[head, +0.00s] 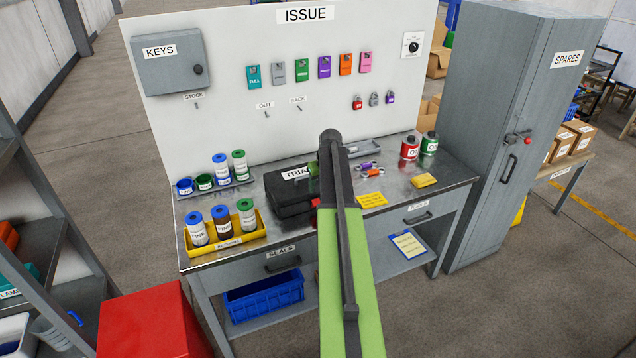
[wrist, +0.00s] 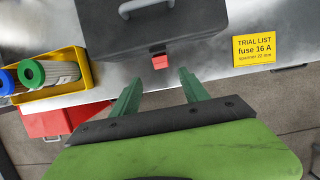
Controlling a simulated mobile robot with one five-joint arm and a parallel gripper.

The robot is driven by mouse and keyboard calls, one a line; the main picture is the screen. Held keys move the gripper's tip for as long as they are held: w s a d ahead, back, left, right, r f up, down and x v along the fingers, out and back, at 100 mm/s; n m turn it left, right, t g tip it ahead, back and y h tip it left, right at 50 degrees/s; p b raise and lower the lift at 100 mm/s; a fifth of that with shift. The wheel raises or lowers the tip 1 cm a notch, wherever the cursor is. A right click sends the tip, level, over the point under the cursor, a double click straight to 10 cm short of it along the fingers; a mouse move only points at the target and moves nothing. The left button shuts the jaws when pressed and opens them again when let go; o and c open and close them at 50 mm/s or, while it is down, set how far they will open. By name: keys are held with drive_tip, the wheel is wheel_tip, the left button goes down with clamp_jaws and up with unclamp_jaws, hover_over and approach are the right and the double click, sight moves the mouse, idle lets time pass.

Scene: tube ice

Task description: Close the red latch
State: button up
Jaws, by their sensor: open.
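The black case (head: 290,205) labelled TRIAL lies on the metal workbench; it also shows in the wrist view (wrist: 125,38). A small red latch (wrist: 160,62) sits at the middle of its front edge. In the head view only a bit of the latch (head: 314,203) shows beside my arm. I cannot tell from its angle whether it is fastened. My gripper (wrist: 160,80) is open and empty, its two green fingers apart just in front of the latch, one to each side of it.
A yellow tray (head: 228,240) of capped tubes stands left of the case. A yellow note (wrist: 254,49) lies to its right. The workbench (head: 395,200) has bare metal at the front right. A grey cabinet (head: 500,110) stands at the right, a red box (head: 148,318) at lower left.

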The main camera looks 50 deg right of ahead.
drive_tip(key=p+v, duration=0.2)
drive_tip(key=v, duration=0.2)
drive_tip(key=shift+s+r+p, duration=0.1)
drive_tip(key=shift+r+p, duration=0.2)
drive_tip(key=shift+p, duration=0.1)
